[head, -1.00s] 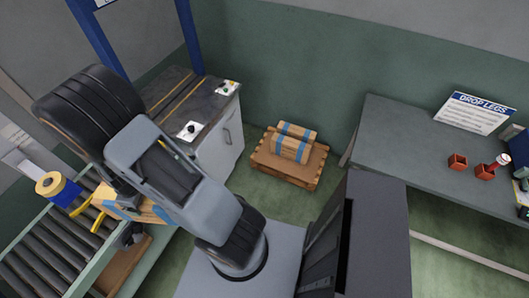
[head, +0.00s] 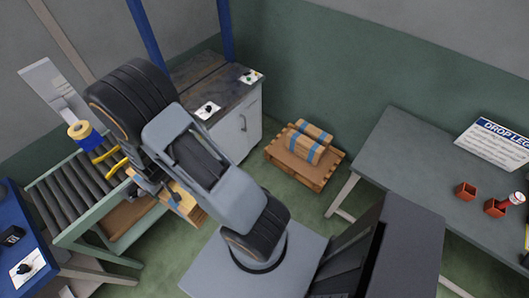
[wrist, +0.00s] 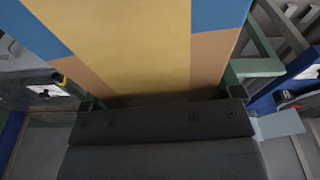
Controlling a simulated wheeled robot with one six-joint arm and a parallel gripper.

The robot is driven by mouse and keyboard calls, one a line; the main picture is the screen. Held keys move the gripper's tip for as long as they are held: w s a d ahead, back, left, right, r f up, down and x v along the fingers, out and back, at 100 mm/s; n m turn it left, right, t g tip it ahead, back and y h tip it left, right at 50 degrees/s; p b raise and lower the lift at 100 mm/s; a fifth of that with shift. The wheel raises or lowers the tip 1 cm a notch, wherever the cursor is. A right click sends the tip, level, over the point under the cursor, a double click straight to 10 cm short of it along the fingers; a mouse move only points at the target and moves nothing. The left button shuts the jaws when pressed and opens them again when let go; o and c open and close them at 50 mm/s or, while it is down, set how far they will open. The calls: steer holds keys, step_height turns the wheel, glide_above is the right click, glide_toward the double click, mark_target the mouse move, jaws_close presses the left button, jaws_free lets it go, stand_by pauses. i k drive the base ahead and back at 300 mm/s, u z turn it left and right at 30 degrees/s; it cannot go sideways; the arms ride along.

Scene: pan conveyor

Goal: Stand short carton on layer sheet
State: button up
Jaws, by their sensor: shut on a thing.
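My gripper (wrist: 163,99) is shut on a carton (wrist: 140,45), which fills the upper middle of the wrist view. The carton is tan with a wide yellowish stripe and blue patches at its corners. In the head view the held carton (head: 186,204) shows partly behind my arm, in front of the roller conveyor; my arm hides much of it and of the gripper. A brown flat layer, apparently the layer sheet (head: 280,150), tops a low wooden pallet (head: 300,176) by the wall. Two tan cartons with blue bands (head: 305,148) rest on it, close together.
The roller conveyor (head: 75,195) with yellow stops (head: 110,160) is at left, near a blue table (head: 20,260). A cabinet (head: 240,125) stands between conveyor and pallet. A grey table (head: 405,170) with red pots is at right. Green floor is open before the pallet.

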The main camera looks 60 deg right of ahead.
mark_target(295, 163)
steer(key=z, duration=1.4)
steer(key=i, duration=1.2)
steer(key=z, duration=0.85)
steer(key=i, duration=0.35)
steer(key=z, duration=0.15)
